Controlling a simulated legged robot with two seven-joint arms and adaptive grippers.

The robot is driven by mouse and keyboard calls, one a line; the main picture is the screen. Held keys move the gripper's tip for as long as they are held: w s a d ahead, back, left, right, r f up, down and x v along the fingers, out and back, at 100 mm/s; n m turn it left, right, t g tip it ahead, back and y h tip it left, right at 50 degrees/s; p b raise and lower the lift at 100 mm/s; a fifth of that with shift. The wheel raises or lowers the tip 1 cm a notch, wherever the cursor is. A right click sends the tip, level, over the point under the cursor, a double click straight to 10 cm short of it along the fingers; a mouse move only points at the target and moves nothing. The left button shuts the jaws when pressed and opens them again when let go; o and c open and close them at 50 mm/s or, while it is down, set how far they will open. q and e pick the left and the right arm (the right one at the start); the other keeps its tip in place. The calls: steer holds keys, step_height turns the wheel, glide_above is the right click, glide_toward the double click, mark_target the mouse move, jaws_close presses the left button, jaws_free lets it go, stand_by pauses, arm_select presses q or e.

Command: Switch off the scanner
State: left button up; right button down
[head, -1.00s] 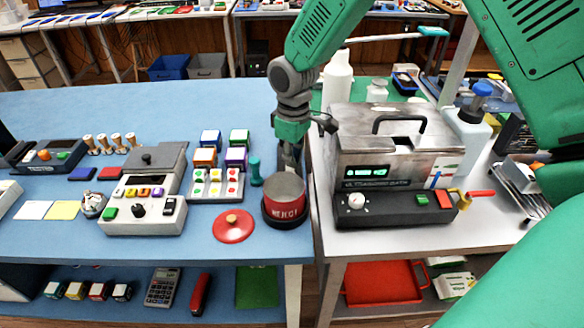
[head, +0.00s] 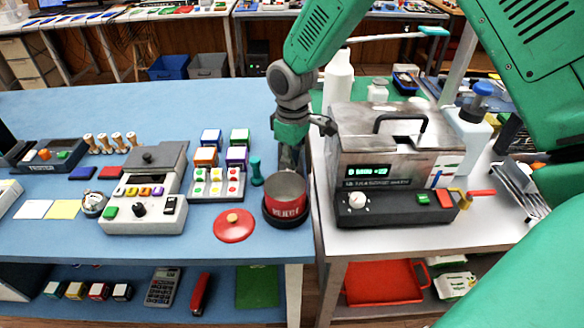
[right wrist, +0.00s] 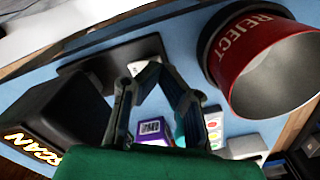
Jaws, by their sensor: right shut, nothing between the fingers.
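A black box with lit yellow letters that seem to read SCAN (right wrist: 60,120) stands at the left of the right wrist view; I take it for the scanner. I cannot pick it out in the head view, where my right arm covers the area behind the red REJECT tin. My right gripper (right wrist: 152,72) is shut and empty, its tips in front of a black plate (right wrist: 85,62) beside the box. In the head view this gripper (head: 290,160) points down behind the tin, mostly hidden. My left gripper is not in view.
The red REJECT tin (head: 285,205) stands close in front of my right gripper. Coloured cubes (head: 205,157) and a button tray (head: 215,185) lie to its left. A metal bath (head: 385,150) stands to the right.

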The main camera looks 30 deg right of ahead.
steer(key=shift+a+f, duration=0.15)
steer(key=shift+a, duration=0.25)
steer(key=shift+d+f, duration=0.3)
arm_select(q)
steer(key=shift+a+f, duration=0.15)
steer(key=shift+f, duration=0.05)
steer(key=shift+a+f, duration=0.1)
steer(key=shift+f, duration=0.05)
arm_select(e)
steer(key=shift+a+f, duration=0.15)
steer(key=shift+f, duration=0.15)
